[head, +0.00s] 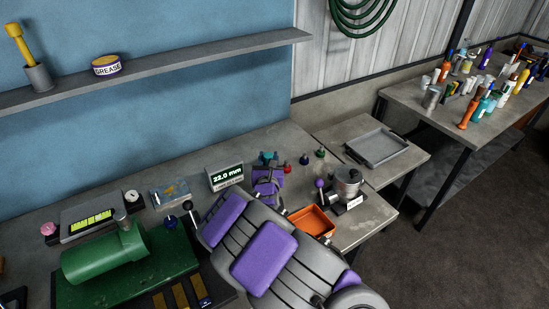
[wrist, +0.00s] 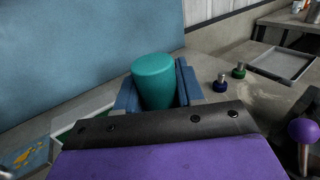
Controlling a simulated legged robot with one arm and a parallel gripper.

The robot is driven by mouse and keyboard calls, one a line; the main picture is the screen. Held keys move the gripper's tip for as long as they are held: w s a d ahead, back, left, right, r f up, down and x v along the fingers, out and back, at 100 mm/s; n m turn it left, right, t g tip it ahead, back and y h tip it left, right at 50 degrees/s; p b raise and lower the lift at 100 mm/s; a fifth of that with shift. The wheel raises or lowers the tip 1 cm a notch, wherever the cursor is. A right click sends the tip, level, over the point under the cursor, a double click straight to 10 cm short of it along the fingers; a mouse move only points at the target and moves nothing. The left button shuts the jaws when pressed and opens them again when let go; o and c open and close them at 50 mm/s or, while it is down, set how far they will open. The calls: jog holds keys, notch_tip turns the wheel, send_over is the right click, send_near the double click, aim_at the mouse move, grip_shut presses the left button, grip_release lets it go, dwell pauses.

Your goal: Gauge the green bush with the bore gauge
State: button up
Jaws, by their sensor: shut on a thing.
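My gripper (head: 267,178) is shut on a teal cylinder (wrist: 155,80), which looks like the handle of the bore gauge. It stands upright between the blue fingers (wrist: 157,90) in the wrist view, and its lower end is hidden. The cylinder's top also shows in the head view (head: 266,156). The small green bush (head: 320,153) stands on the bench, right of my gripper and apart from it. It shows in the wrist view (wrist: 239,71) beside a blue bush (wrist: 220,84). A readout (head: 226,177) left of my gripper shows 22.0 mm.
A red bush (head: 288,168) and the blue one (head: 304,160) stand between my gripper and the green bush. An orange tray (head: 312,222) and a metal pot with a purple knob (head: 348,181) are nearer. A grey tray (head: 377,146) lies right. A green machine (head: 105,255) stands left.

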jog(key=shift+a, duration=0.5)
jog(key=shift+d+p, duration=0.45)
jog(key=shift+d, duration=0.55)
jog(key=shift+a+r+p, duration=0.1)
jog(key=shift+a+p, duration=0.6)
jog(key=shift+a, duration=0.2)
dwell(1.1)
jog(key=shift+d, duration=0.1)
